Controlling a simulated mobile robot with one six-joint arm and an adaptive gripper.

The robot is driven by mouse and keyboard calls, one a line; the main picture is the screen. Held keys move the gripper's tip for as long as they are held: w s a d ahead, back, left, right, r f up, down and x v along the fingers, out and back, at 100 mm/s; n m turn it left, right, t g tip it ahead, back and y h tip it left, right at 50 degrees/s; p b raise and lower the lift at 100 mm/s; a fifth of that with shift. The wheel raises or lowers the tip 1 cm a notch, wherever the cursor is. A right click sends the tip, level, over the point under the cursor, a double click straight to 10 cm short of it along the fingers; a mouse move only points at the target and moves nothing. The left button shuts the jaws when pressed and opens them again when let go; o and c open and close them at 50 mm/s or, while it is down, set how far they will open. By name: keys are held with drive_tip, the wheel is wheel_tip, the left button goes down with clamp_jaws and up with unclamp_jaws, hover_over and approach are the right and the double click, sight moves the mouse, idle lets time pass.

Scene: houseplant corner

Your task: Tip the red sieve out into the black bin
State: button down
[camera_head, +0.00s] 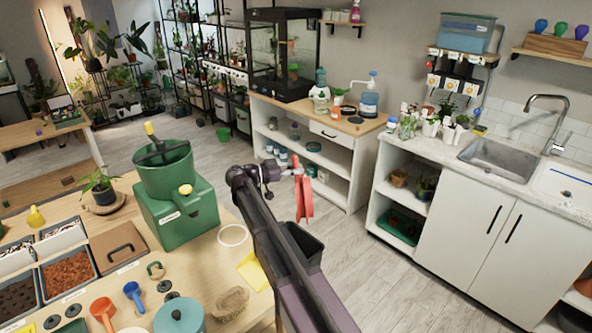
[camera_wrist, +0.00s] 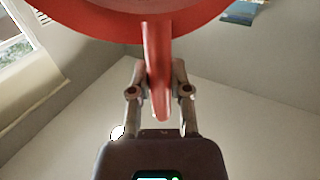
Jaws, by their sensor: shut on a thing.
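The red sieve (camera_head: 304,199) is held in the air beyond the table's right edge, seen nearly edge-on in the head view, its bowl turned steeply on its side. My gripper (camera_head: 292,172) is shut on its handle. In the wrist view the red handle (camera_wrist: 157,75) runs between the two fingers (camera_wrist: 160,92), and part of the bowl (camera_wrist: 130,12) crosses the top. The inside of the sieve is hidden, so I cannot tell what it holds. The black bin (camera_head: 307,246) is below the sieve, partly hidden behind my arm. The bin's inside is mostly hidden.
The wooden table (camera_head: 215,255) on the left carries a green machine with a hopper (camera_head: 175,205), compartment trays (camera_head: 68,270), scoops and a teal pot (camera_head: 180,316). A white shelf unit (camera_head: 335,165) and the sink counter (camera_head: 490,175) stand beyond open floor.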

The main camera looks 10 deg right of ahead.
drive_tip(key=shift+r+p, duration=3.75)
drive_tip(key=shift+r, duration=0.5)
wheel_tip(320, 180, down, 22)
drive_tip(key=b, duration=2.2)
drive_tip(key=shift+d, duration=0.1)
drive_tip(key=d+y+p, duration=0.1)
drive_tip(key=d+p, duration=0.1)
drive_tip(key=p, duration=0.1)
drive_tip(key=shift+s+d+r+y, duration=0.15)
drive_tip(key=shift+s+d+y, duration=0.1)
drive_tip(key=shift+y, duration=0.15)
drive_tip(key=shift+s+d+f+m+y+p, duration=0.9)
drive_tip(key=shift+d+f+y+p, duration=0.65)
drive_tip(key=shift+d+y+p, duration=3.25)
drive_tip(key=d+f+t+y+b, duration=0.1)
drive_tip(key=d+f+y+b, duration=0.5)
drive_tip(key=f+b, duration=0.3)
drive_tip(key=shift+s+f+m+t+y, duration=0.3)
drive_tip(key=shift+s+f+m+y, duration=0.15)
drive_tip(key=shift+f, duration=0.8)
